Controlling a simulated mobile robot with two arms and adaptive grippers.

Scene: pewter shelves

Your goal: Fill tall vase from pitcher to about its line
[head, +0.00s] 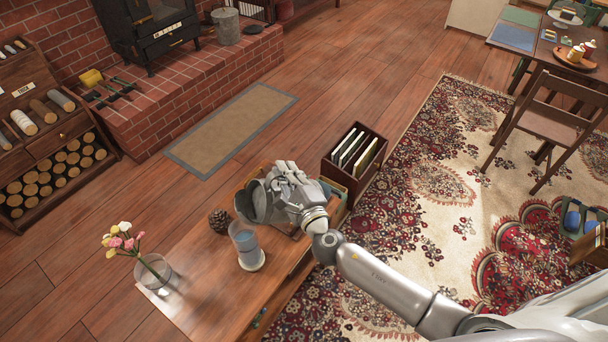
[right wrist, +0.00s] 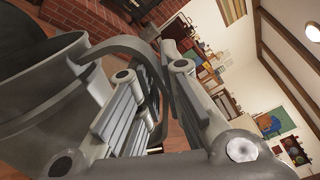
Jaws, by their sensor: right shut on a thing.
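The dark grey metal pitcher (head: 252,203) is tilted at the far end of the low wooden table, just above and behind a tall clear glass vase (head: 243,239). My right gripper (head: 282,192) is shut on the pitcher's handle. In the right wrist view the pitcher's body (right wrist: 38,100) fills the left side, and its curved handle (right wrist: 128,47) runs between the fingers (right wrist: 155,105). The vase stands upright with bluish liquid in its lower part. I cannot make out its line, or a stream from the pitcher. My left gripper is not in view.
A shorter glass vase with flowers (head: 154,271) stands left on the table (head: 205,296). A pine cone (head: 219,221) sits close to the tall vase. A dark box of files (head: 352,160) stands behind my right arm.

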